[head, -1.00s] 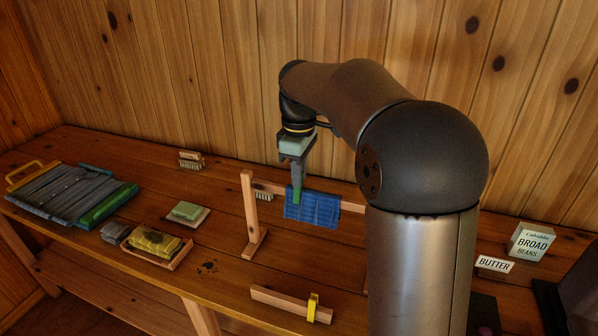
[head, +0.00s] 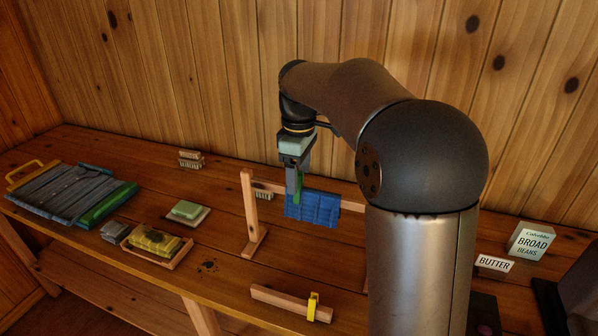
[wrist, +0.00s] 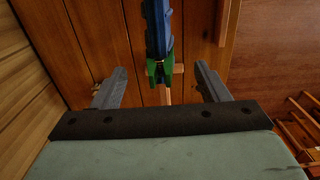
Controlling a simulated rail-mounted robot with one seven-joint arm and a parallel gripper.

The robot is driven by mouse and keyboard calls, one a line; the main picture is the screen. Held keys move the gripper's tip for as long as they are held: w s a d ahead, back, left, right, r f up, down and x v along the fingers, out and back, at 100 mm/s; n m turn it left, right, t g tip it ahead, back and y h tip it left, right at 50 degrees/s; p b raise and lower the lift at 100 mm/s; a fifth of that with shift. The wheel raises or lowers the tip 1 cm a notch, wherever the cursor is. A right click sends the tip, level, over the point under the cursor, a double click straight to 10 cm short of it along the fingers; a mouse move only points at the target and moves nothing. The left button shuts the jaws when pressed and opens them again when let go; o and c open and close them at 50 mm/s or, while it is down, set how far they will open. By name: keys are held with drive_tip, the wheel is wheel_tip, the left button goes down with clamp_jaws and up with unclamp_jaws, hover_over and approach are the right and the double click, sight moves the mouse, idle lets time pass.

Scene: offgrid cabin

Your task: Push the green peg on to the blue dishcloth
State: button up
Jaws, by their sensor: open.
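The blue dishcloth (head: 318,210) hangs over the wooden rail of a small drying rack (head: 250,210). The green peg (head: 299,186) stands upright on the rail at the cloth's left edge. In the wrist view the green peg (wrist: 153,72) meets the near end of the blue dishcloth (wrist: 158,25); how deeply it grips the cloth is hidden. My gripper (head: 296,188) is above the rail and points down. In the wrist view my gripper (wrist: 161,82) is open, with one finger on each side of the peg and a gap to each.
A yellow peg (head: 313,306) sits on a wooden bar (head: 280,300) at the front. A tray with a yellow cloth (head: 153,241), a green soap block (head: 187,209), brushes (head: 190,159) and a washboard (head: 75,195) stand to the left.

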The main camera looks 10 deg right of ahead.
sight(299, 174)
drive_tip(key=shift+r, duration=0.1)
drive_tip(key=shift+r+p, duration=3.2)
drive_tip(key=shift+r, duration=0.25)
drive_tip(key=s+f+m+b, duration=0.1)
drive_tip(key=s+f+m, duration=0.2)
drive_tip(key=s, duration=0.6)
drive_tip(key=s+f+m, duration=0.4)
drive_tip(key=s+f, duration=0.2)
drive_tip(key=s, duration=0.4)
drive_tip(key=s+f+m+t+b, duration=0.1)
drive_tip(key=s+f+m, duration=0.3)
drive_tip(key=s, duration=0.5)
drive_tip(key=shift+s+f+b, duration=0.15)
drive_tip(key=shift+f+b, duration=0.15)
drive_tip(key=shift+f, duration=0.15)
